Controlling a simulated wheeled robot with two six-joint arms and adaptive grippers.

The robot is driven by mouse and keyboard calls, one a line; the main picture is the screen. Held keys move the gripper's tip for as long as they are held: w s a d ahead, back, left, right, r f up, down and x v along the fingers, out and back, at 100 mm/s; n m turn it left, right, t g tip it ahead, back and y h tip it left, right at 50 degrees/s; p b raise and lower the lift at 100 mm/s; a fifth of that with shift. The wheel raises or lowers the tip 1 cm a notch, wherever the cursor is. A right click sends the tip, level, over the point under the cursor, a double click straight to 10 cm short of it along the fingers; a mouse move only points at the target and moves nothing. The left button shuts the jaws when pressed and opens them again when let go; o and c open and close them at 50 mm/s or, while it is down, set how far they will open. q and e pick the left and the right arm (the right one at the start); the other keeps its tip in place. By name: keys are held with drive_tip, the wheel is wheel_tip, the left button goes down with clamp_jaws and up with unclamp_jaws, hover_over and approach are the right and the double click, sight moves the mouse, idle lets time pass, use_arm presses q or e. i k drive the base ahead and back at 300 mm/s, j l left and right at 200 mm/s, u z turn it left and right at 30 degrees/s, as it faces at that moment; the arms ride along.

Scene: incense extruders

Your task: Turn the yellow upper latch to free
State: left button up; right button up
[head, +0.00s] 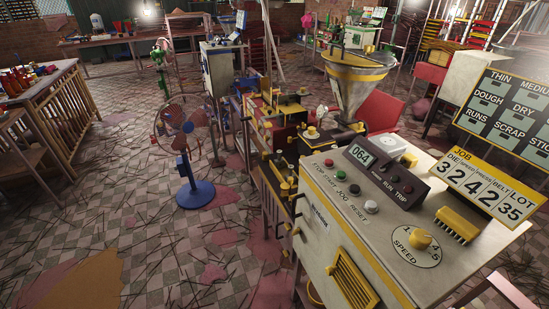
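The nearest machine is an extruder with a cream control cabinet (330,215) trimmed in yellow, at the right of the head view. Behind its panel stands a yellow-rimmed metal hopper (355,85). Left of the hopper is a red machine body (285,138) with several small yellow and black fittings. I cannot tell which small yellow part is the upper latch, or how it is turned. Small dark and yellow knobs also line the machine's left side, too small to make out. Neither of my grippers shows in this view.
A blue pedestal fan (188,150) stands on the checkered floor left of the machine. The floor (150,240) is littered with thin dark sticks and pink patches. A wooden slatted table (50,110) is at far left. A job board (482,185) stands at right.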

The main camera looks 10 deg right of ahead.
sight(288, 226)
drive_tip(key=j+z, duration=0.3)
drive_tip(key=j, duration=1.9)
